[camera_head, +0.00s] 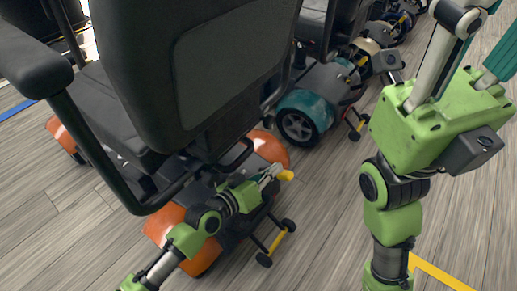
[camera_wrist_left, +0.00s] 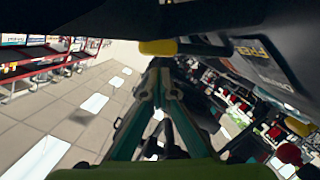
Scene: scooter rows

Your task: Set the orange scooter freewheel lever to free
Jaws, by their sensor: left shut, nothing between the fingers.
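The orange scooter (camera_head: 270,148) stands in the foreground, its black seat back hiding much of it. Its yellow freewheel lever (camera_head: 286,176) sticks out at the rear, between the orange fenders. My left gripper (camera_head: 270,174) is shut and empty, with its tips close beside the lever. In the left wrist view the yellow lever (camera_wrist_left: 158,47) lies just beyond the fingertips (camera_wrist_left: 160,66); I cannot tell whether they touch. A yellow "FREE" label (camera_wrist_left: 262,50) shows on the dark housing to the right. My right gripper (camera_head: 455,75) is raised at the right, its fingertips out of frame.
A teal scooter (camera_head: 305,115) stands behind the orange one, with more scooters in the row beyond. Small anti-tip wheels on a yellow-marked bar (camera_head: 277,242) stick out below the lever. Wood floor (camera_head: 325,210) is clear between the scooter and my right arm.

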